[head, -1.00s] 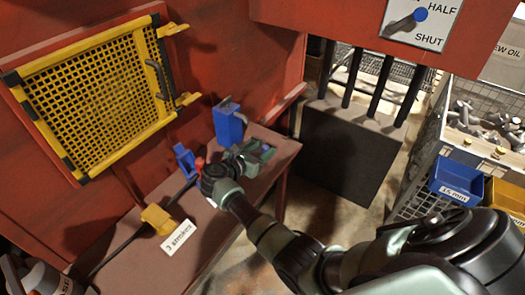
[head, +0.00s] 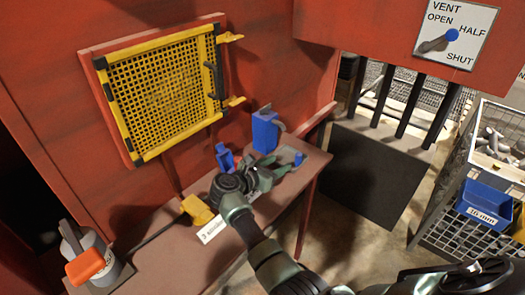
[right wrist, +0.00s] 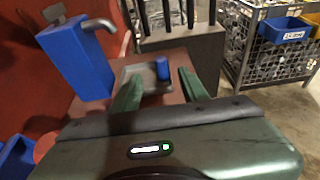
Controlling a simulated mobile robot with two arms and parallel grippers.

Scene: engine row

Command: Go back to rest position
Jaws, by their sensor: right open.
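My right gripper (head: 280,172) is over the brown bench (head: 165,265), its arm coming in from the lower right. In the right wrist view its two green fingers (right wrist: 160,90) are apart, with nothing held between them. A small blue cylinder (right wrist: 162,68) on a grey tray (right wrist: 133,74) shows beyond the fingertips. A blue block with a grey spout (right wrist: 75,58) stands to the left of the fingers; it also shows in the head view (head: 265,132). My left gripper is not in view.
A yellow mesh guard (head: 165,90) hangs on the red wall. A smaller blue piece (head: 224,157), a yellow block (head: 197,210) and a grey can with an orange part (head: 88,265) are on the bench. A wire crate with a blue bin (head: 485,203) stands at the right.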

